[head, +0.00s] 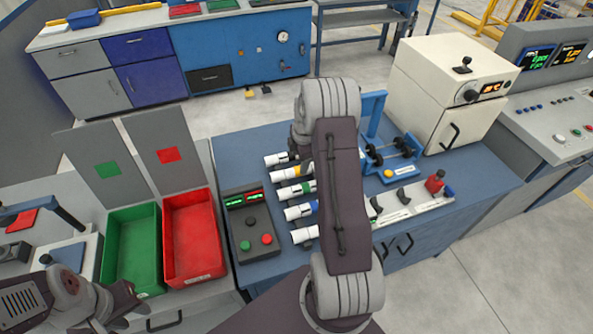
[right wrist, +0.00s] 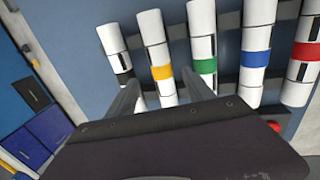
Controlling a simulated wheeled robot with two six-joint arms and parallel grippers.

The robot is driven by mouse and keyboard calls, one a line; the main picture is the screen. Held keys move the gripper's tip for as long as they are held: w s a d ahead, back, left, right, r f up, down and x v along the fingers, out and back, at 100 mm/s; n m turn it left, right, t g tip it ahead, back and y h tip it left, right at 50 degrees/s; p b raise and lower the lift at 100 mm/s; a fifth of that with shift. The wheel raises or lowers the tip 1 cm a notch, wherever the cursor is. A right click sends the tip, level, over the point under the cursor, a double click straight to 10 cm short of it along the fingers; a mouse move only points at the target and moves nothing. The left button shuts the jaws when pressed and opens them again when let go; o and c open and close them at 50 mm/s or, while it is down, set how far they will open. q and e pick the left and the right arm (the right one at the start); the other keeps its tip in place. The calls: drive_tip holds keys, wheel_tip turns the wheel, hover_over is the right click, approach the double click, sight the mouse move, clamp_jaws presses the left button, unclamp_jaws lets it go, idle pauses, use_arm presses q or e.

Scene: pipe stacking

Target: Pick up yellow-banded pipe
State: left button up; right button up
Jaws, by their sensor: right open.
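The yellow-banded pipe (right wrist: 157,58) is white with a yellow ring and lies in a row of banded pipes. In the head view its white end (head: 284,174) shows left of my right arm, which covers the rest. My right gripper (right wrist: 163,92) is open, with one finger on each side of the yellow-banded pipe's lower part in the right wrist view. I cannot tell whether the fingers touch it. In the head view the right fingers are hidden behind my arm. My left gripper (head: 118,300) is low at the left, away from the pipes; its jaw opening is unclear.
A black-banded pipe (right wrist: 112,38) and a green-banded pipe (right wrist: 203,40) lie close on either side. Blue-banded (right wrist: 257,45) and red-banded (right wrist: 302,50) pipes lie further right. A button box (head: 250,226), red bin (head: 192,240) and green bin (head: 133,250) stand left of the row.

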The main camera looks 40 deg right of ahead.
sight(298, 168)
drive_tip(key=shift+w+d+f, duration=0.1)
drive_tip(key=shift+w+f, duration=0.3)
drive_tip(key=shift+f, duration=0.35)
drive_tip(key=shift+s+f, duration=0.1)
drive_tip(key=shift+f, duration=0.1)
drive_tip(key=f+p, duration=0.1)
drive_tip(key=f, duration=0.3)
drive_tip(key=shift+a, duration=0.2)
drive_tip(key=shift+w+d+f, duration=0.1)
drive_tip(key=shift+w+f, duration=0.25)
drive_tip(key=shift+w, duration=0.05)
drive_tip(key=shift+s+r, duration=0.1)
drive_tip(key=shift+s, duration=0.05)
drive_tip(key=c, duration=0.4)
clamp_jaws()
